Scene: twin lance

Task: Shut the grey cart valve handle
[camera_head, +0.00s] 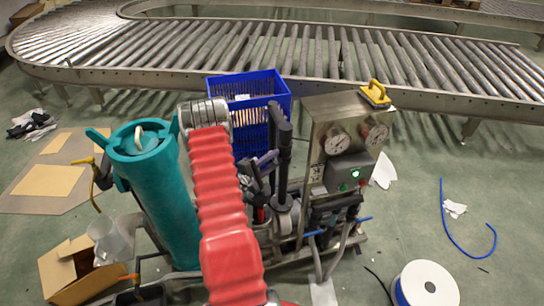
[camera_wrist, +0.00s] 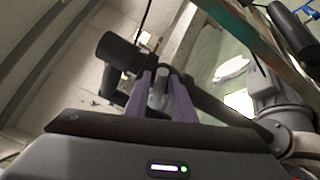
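The grey cart (camera_head: 325,118) with pipes and valves stands in front of me in the head view. My gripper (camera_head: 264,162) is among its dark pipes, left of the gauges, partly hidden by my red-sleeved arm. In the wrist view my gripper (camera_wrist: 163,88) has purple fingers apart, on either side of a short grey rounded bar (camera_wrist: 160,85), which may be the valve handle. I cannot tell whether the fingers press on it. A black cylindrical fitting (camera_wrist: 118,50) lies just beyond, to the left. The handle is not clearly visible in the head view.
A teal cylinder (camera_head: 155,195) stands left of my arm. A blue crate (camera_head: 250,88) is behind the pipes. Two gauges (camera_head: 337,141), a control box with a green light (camera_head: 348,174) and a yellow-handled tool (camera_head: 375,93) are at right. A roller conveyor (camera_head: 300,50) crosses behind.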

